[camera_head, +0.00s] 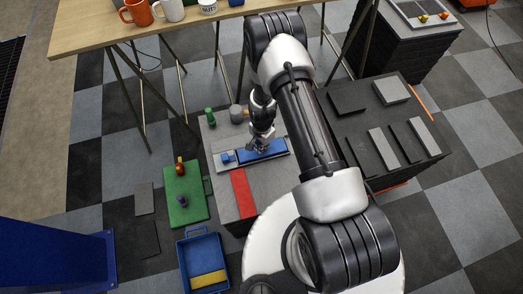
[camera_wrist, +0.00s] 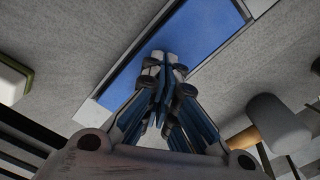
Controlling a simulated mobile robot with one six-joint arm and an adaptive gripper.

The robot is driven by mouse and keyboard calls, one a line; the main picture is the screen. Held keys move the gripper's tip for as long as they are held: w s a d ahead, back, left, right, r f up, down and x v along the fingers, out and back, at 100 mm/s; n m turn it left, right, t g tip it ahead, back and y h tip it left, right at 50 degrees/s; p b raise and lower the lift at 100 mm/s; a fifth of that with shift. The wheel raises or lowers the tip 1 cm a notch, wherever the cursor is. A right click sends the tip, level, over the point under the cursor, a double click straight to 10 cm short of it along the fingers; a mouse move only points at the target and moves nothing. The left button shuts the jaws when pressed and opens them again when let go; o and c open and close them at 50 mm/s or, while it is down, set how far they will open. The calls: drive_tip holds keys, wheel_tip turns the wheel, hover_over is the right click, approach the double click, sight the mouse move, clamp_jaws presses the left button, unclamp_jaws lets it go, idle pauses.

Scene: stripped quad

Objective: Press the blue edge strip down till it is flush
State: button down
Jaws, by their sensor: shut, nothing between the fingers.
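The blue edge strip (camera_head: 277,149) lies in a pale slot on the grey work block (camera_head: 215,133). In the wrist view the strip (camera_wrist: 200,28) runs diagonally, with a pale border along its sides. My gripper (camera_head: 258,147) is over the strip, pointing down, fingers shut and empty. In the wrist view its fingertips (camera_wrist: 164,62) overlap the blue surface; I cannot tell whether they touch it. Part of the strip is hidden behind the fingers. Whether the strip is flush or raised is not clear from these views.
A small blue piece (camera_head: 227,157) sits by the strip's left end. A red strip (camera_head: 243,193) lies nearer. A green board (camera_head: 184,196) and blue tray (camera_head: 194,246) are left.

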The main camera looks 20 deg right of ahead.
drive_tip(key=shift+f+b, duration=1.1)
drive_tip(key=shift+f, duration=0.15)
idle(1.4)
drive_tip(key=shift+r, duration=0.15)
drive_tip(key=shift+r+p, duration=2.7)
drive_tip(key=shift+r, duration=1.25)
wheel_tip(320, 180, up, 33)
drive_tip(key=n+t, duration=0.2)
drive_tip(key=n, duration=0.3)
drive_tip(key=s+r+n+t, duration=0.1)
drive_tip(key=s+r+n, duration=0.2)
drive_tip(key=s+r, duration=0.5)
drive_tip(key=s+r+n+t, duration=0.1)
drive_tip(key=s+r+n, duration=0.3)
drive_tip(key=s+r, duration=0.4)
drive_tip(key=s, duration=0.5)
drive_tip(key=shift+s+t, duration=0.25)
drive_tip(key=shift+t, duration=0.05)
